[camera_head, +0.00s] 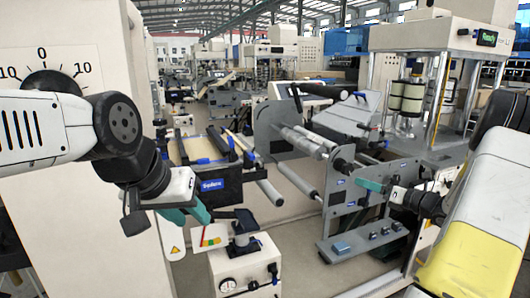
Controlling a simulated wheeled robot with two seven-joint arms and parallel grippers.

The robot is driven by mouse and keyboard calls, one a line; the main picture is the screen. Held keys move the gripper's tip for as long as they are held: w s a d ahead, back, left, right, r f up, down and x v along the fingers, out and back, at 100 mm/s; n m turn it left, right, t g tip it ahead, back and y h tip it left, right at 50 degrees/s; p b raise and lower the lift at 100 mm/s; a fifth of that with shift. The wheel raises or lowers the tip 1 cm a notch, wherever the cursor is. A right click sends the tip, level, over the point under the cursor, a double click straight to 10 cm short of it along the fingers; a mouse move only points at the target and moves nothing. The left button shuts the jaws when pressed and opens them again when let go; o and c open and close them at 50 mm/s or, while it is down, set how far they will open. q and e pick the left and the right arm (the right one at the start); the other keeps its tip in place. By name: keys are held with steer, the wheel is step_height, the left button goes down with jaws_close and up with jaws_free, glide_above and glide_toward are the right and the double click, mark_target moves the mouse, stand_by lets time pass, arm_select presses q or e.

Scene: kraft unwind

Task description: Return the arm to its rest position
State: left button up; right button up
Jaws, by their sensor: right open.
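My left arm (30,128), white with black joints, comes in from the left across a cream panel. My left gripper (192,214) has teal fingers and hangs above and left of a small cream box with a gauge; whether its fingers are apart cannot be made out. My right arm (480,215), white and yellow, comes in from the right. My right gripper (372,186), with teal fingertips, is open and reaches left in front of the grey side plate (345,205) of the unwind stand. No held object shows in it.
The cream panel (75,180) with a dial scale stands close behind my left arm. The cream box (240,270) carries a black clamp (243,225). Grey rollers (305,142) span the stand. A press-like machine (440,55) stands behind my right arm. Floor shows between the machines.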

steer(key=s+a+r+n+g, duration=0.4)
steer(key=s+a+n, duration=0.35)
steer(key=a, duration=0.25)
steer(key=s+a+r+n+g, duration=0.55)
steer(key=a+n, duration=0.25)
steer(key=a, duration=0.3)
steer(key=s+r+n+t+h, duration=0.1)
steer(key=s+n+h, duration=0.6)
steer(key=s+n, duration=1.2)
steer(key=shift+s+r+t, duration=0.25)
steer(key=shift+r+t, duration=0.1)
steer(key=shift+r, duration=0.05)
